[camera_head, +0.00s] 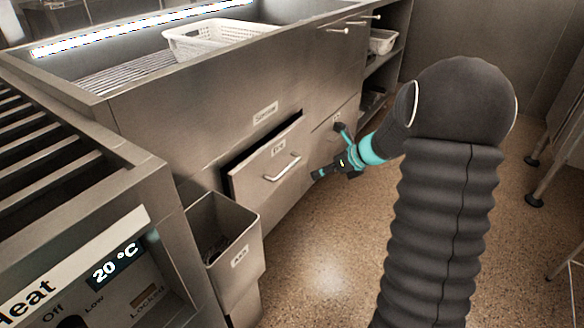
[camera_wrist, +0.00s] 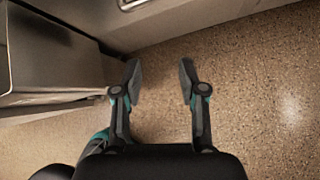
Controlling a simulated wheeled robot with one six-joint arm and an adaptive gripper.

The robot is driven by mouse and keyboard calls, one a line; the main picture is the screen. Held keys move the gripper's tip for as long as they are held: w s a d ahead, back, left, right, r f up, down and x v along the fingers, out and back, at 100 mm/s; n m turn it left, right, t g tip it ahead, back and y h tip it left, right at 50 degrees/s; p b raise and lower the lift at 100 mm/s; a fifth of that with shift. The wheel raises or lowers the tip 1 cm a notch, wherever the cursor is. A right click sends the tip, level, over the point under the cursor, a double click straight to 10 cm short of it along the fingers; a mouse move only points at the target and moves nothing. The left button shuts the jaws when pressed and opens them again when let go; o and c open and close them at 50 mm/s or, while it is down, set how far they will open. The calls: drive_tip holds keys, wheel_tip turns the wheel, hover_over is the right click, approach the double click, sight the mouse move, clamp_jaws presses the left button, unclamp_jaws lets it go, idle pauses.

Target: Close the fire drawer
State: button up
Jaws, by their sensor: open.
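The fire drawer (camera_head: 265,172) is a grey metal front with a small label and a silver bar handle (camera_head: 283,167), in the middle of the head view. It stands out from the cabinet, with a dark gap along its top and left edges. My gripper (camera_head: 328,152) is just right of the drawer front, apart from the handle, near the neighbouring cabinet front. In the wrist view its two fingers (camera_wrist: 159,80) are spread and empty over the speckled floor. A metal handle (camera_wrist: 130,4) shows at the top there; I cannot tell whose it is.
A white perforated basket (camera_head: 215,45) sits on the counter; another basket (camera_head: 382,42) is on a shelf. The floor (camera_head: 320,250) in front is clear.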

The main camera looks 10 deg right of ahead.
sight(293, 166)
wheel_tip(293, 166, down, 8)
drive_tip(key=w+d+m+t+y+b, duration=0.1)
drive_tip(key=d+m+t+y+b, duration=0.15)
drive_tip(key=m, duration=0.65)
wheel_tip(293, 166, up, 4)
drive_tip(key=w+m+t+y+p, duration=0.1)
drive_tip(key=w+m+t+y, duration=0.15)
drive_tip(key=m, duration=0.25)
drive_tip(key=shift+h, duration=0.3)
drive_tip(key=b+x, duration=0.1)
drive_tip(key=x, duration=1.2)
drive_tip(key=shift+w+a, duration=0.1)
drive_tip(key=shift+a, duration=0.3)
clamp_jaws()
